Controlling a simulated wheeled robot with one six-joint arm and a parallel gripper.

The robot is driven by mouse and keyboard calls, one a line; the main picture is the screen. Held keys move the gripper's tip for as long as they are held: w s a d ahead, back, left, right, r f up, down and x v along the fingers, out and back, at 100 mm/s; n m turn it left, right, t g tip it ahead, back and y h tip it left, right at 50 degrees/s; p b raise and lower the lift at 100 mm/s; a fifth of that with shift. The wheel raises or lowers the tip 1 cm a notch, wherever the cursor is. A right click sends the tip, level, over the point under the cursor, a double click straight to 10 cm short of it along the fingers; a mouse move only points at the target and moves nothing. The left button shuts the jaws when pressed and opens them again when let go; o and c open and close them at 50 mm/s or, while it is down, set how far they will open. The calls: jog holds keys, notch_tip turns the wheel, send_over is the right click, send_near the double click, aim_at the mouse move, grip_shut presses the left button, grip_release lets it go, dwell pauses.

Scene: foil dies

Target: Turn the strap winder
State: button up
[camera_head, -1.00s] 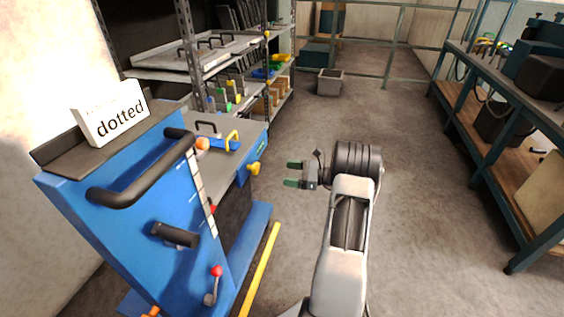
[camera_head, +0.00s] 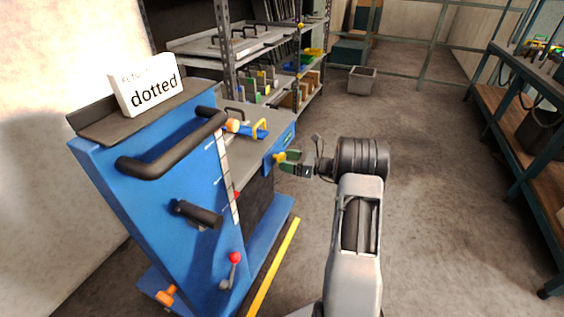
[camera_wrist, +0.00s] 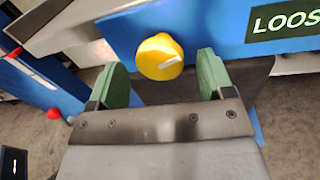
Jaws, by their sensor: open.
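The strap winder looks to be the yellow knob (camera_wrist: 160,57) with a pale pointer mark, on the blue front panel beside a dark label that reads "LOOS", cut off by the frame edge. It also shows small in the head view (camera_head: 279,157). My gripper (camera_wrist: 160,80) is open, its green fingers on either side of the knob in the wrist view. I cannot tell whether they touch it. In the head view my gripper (camera_head: 288,162) is at the knob, on the right side of the blue machine (camera_head: 150,190).
Shelves (camera_head: 260,75) stand behind, a workbench (camera_head: 520,120) at right.

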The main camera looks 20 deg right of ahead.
jog(key=shift+x, duration=1.3)
jog(key=shift+c, duration=0.3)
jog(key=c, duration=0.9)
jog(key=shift+o, duration=0.2)
jog(key=shift+b, duration=0.3)
